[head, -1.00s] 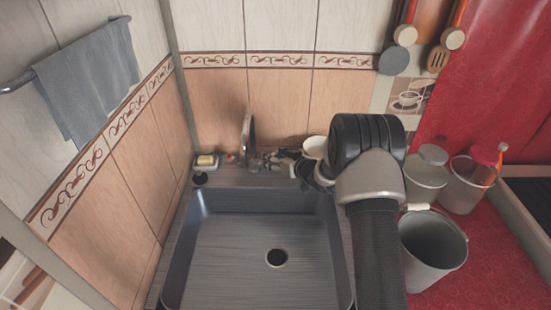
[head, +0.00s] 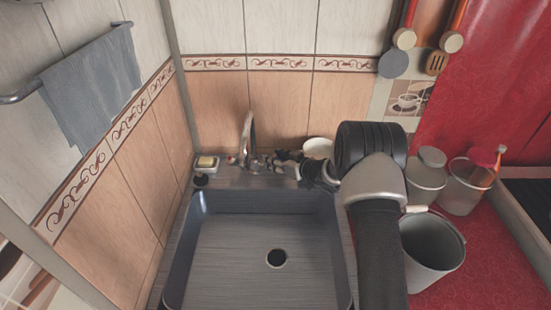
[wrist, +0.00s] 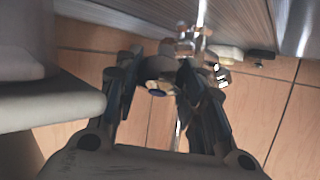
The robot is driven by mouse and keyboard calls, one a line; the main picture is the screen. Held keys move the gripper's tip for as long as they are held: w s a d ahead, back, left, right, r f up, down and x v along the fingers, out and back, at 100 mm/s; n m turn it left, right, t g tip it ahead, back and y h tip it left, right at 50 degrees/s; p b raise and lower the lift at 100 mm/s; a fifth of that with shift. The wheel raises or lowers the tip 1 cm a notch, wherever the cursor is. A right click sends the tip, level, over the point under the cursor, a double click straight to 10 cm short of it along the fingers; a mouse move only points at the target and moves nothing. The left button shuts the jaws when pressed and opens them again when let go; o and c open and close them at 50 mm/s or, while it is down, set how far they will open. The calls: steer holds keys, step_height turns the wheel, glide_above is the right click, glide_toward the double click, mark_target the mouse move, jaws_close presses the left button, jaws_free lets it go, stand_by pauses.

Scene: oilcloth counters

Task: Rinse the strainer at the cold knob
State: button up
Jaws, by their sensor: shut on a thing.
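My gripper (head: 272,162) reaches in from the right over the back ledge of the sink, beside the chrome tap (head: 248,135). In the wrist view its dark fingers (wrist: 160,78) are closed around a small rounded piece, seemingly a tap knob (wrist: 158,88), low beside the chrome tap body (wrist: 195,45). The fingers hide much of it, and any cold marking is not readable. A white round bowl-like thing (head: 318,147) stands behind my arm; I cannot tell if it is the strainer. No strainer is clear elsewhere. The sink basin (head: 225,255) is empty, with no water stream visible.
A soap dish (head: 206,163) and a small dark stopper (head: 200,179) sit on the ledge at left. A grey towel (head: 93,85) hangs on the left wall. Utensils hang above.

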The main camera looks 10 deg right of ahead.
mark_target(276, 157)
steer(key=o, duration=1)
steer(key=shift+o, duration=0.2)
steer(key=shift+r, duration=0.1)
step_height(276, 157, up, 10)
steer(key=shift+f, duration=0.1)
